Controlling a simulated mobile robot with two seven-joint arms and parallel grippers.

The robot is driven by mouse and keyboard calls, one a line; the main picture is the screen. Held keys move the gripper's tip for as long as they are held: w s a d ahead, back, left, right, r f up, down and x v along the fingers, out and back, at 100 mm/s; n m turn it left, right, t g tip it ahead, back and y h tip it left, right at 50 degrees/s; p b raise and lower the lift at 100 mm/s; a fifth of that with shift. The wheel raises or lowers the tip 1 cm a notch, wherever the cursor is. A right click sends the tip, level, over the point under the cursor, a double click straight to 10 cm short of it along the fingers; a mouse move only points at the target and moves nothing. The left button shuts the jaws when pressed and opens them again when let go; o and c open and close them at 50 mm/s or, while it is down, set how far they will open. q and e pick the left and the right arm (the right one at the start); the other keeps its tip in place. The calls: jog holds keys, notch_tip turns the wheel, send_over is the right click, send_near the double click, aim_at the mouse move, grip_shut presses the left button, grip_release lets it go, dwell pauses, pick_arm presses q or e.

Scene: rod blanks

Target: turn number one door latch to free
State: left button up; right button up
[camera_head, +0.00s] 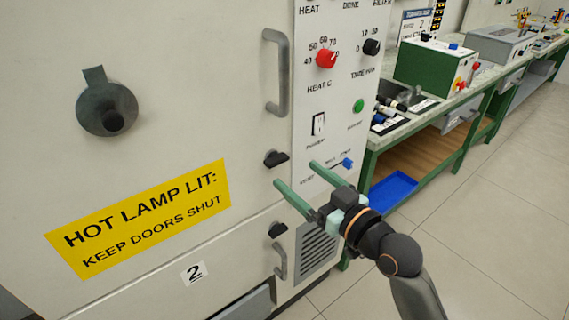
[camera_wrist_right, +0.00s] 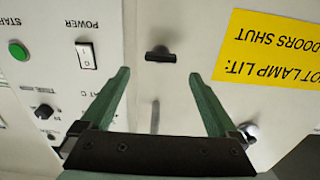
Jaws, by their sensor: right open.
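A black door latch (camera_head: 276,158) sits at the right edge of the large cream upper door (camera_head: 150,150), below its grey handle. Its bar looks roughly level. A second black latch (camera_head: 278,229) sits lower, by the door marked 2. I see no number 1 label. My right gripper (camera_head: 296,173) is open and empty, its green fingers pointing at the cabinet just below and right of the upper latch. In the right wrist view, upside down, the upper latch (camera_wrist_right: 160,54) lies beyond and between the open fingertips (camera_wrist_right: 158,73), apart from them. My left gripper is out of view.
Grey handles (camera_head: 278,75) stand out from the doors. A control panel (camera_head: 320,90) with a red knob (camera_head: 326,58) and a switch (camera_head: 317,124) is right of the latch. A green bench (camera_head: 455,100) stands right; the floor (camera_head: 490,240) is clear.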

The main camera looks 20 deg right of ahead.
aim_at(280, 162)
jog(key=x, duration=0.5)
jog(key=shift+w+a, duration=0.2)
jog(key=shift+w, duration=0.15)
jog(key=shift+c, duration=0.2)
jog(key=c, duration=1.3)
